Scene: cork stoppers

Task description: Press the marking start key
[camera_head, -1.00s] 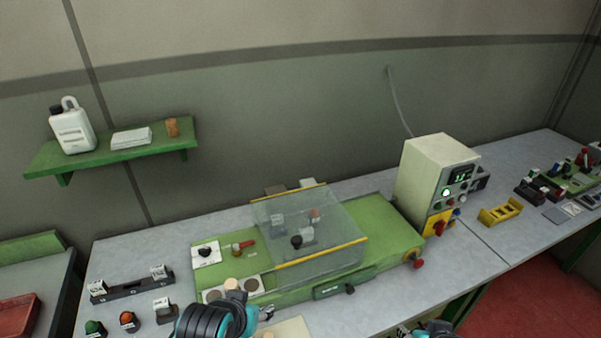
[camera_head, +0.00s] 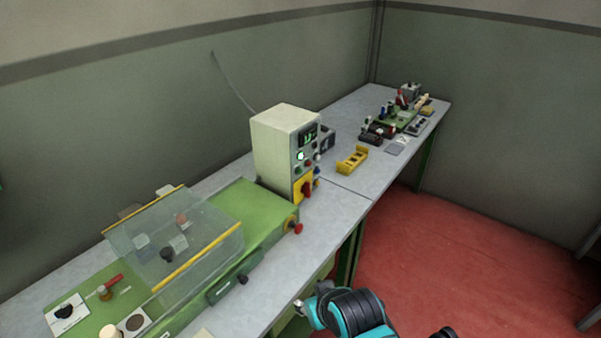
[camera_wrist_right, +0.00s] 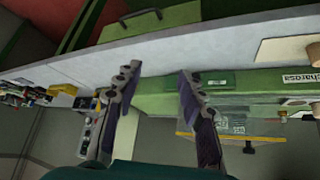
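The pale control box (camera_head: 284,145) stands on the bench with a lit display and a column of buttons on its front. A green-lit key (camera_head: 300,155) glows below the display; its label is too small to read. My right arm comes in at the bottom, and its gripper (camera_head: 303,308) is low in front of the bench edge, apart from the box. In the right wrist view the scene appears upside down and the right gripper (camera_wrist_right: 158,78) is open and empty, with the box's buttons (camera_wrist_right: 90,132) beyond its left finger. My left gripper is out of view.
A green machine (camera_head: 262,210) with a clear yellow-edged cover (camera_head: 175,235) stands left of the box. A red rotary switch (camera_head: 306,188) is on the box's yellow panel. A yellow holder (camera_head: 352,160) lies to the right. Open red floor (camera_head: 440,250) lies right of the bench.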

